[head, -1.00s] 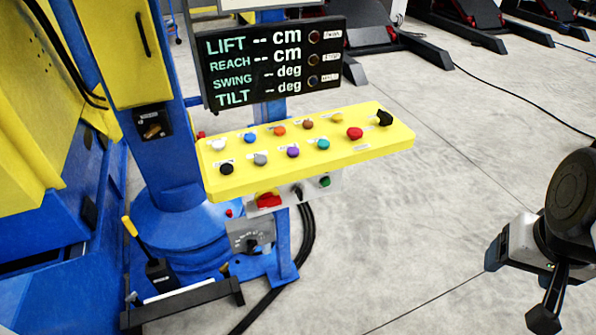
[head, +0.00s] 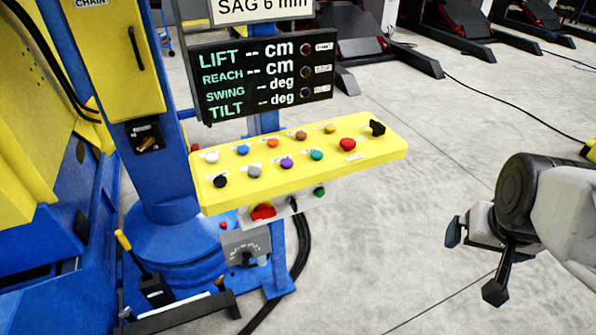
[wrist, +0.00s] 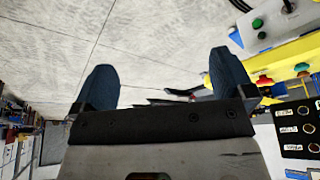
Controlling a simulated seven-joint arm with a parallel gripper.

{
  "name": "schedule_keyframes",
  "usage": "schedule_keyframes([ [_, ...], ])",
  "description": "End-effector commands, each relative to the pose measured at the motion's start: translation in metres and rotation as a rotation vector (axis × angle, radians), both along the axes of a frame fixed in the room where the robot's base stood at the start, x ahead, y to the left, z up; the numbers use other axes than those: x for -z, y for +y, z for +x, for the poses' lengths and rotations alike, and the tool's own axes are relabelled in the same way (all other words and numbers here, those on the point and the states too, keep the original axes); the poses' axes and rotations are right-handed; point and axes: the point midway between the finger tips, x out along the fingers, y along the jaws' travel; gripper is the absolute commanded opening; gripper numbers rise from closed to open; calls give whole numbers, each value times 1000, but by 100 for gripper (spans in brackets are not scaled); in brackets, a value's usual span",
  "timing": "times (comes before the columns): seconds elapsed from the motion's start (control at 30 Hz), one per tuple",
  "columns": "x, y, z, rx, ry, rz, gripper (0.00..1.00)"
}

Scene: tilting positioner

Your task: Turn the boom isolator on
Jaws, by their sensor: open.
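No label that I can read names the boom isolator. A red rotary switch on a yellow plate (head: 263,212) sits under the front edge of the yellow button panel (head: 300,165). A black plate with a small brass-coloured switch (head: 147,139) is on the blue column; its label is too small to read. My gripper (head: 474,262) is open and empty in the head view, right of the panel and well apart from it.
A black display (head: 262,75) stands behind the panel. Several coloured buttons and a black knob (head: 377,127) crowd the panel top. A green button (head: 319,192) is below it. A grey dial box (head: 246,246) and yellow-handled lever (head: 133,252) sit lower. Floor between panel and gripper is clear.

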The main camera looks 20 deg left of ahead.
Motion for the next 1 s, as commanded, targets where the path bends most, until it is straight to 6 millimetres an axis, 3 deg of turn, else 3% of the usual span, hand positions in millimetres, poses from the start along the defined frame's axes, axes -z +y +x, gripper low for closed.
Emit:
schedule_keyframes([
  [0.2,29,39,53,-67,-106,18,100],
  [0.5,70,103,111,-158,-255,68,100],
  [1.0,141,225,165,-315,-494,194,100],
])
